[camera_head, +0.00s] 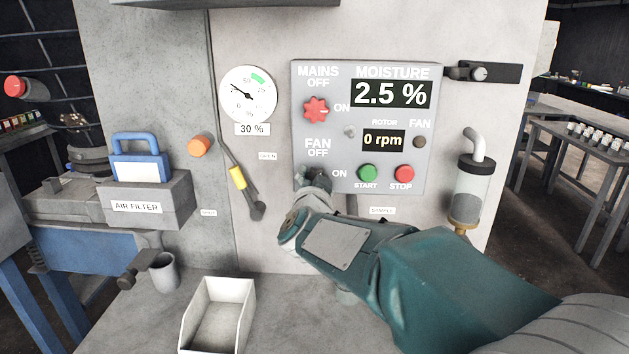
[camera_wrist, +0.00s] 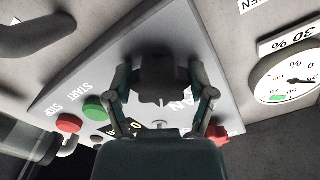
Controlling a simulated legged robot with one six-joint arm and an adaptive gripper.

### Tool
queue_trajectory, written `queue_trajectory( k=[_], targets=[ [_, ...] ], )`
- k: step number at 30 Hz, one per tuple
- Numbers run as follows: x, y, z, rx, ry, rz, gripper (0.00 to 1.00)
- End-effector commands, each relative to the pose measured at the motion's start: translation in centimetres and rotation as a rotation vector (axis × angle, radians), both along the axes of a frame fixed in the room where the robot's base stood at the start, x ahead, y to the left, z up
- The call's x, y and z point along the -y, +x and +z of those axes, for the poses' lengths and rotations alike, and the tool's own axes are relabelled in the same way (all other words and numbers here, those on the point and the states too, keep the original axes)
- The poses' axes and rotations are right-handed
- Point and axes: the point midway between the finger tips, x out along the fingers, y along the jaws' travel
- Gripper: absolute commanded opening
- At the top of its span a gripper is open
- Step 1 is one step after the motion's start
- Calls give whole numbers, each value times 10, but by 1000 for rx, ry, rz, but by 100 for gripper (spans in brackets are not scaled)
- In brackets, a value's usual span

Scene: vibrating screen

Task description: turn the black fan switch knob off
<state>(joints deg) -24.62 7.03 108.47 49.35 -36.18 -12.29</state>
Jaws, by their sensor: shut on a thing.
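The black fan switch knob (camera_wrist: 158,75) sits on the grey control panel (camera_head: 345,150), under the FAN OFF label and left of the ON label. In the head view my gripper (camera_head: 314,180) covers most of the knob. In the wrist view the two fingers of my gripper (camera_wrist: 160,85) stand on either side of the knob and are shut on it. The knob's pointer direction is hard to tell in shadow.
A red mains knob (camera_head: 316,109) is above, and green START (camera_head: 368,173) and red STOP (camera_head: 404,174) buttons are to the right. A lever with a yellow sleeve (camera_head: 237,178) hangs left of the panel. A white bin (camera_head: 218,315) stands below.

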Motion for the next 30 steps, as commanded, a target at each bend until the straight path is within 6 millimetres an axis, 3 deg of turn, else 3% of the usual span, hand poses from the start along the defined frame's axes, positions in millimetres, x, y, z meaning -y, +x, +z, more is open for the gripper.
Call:
queue_trajectory(
  k=[15, 30],
  targets=[
    [-1, 0, -2, -19, -417, 3, 23],
    [-2, 0, -2, -22, -556, 4, 24]
  ],
)
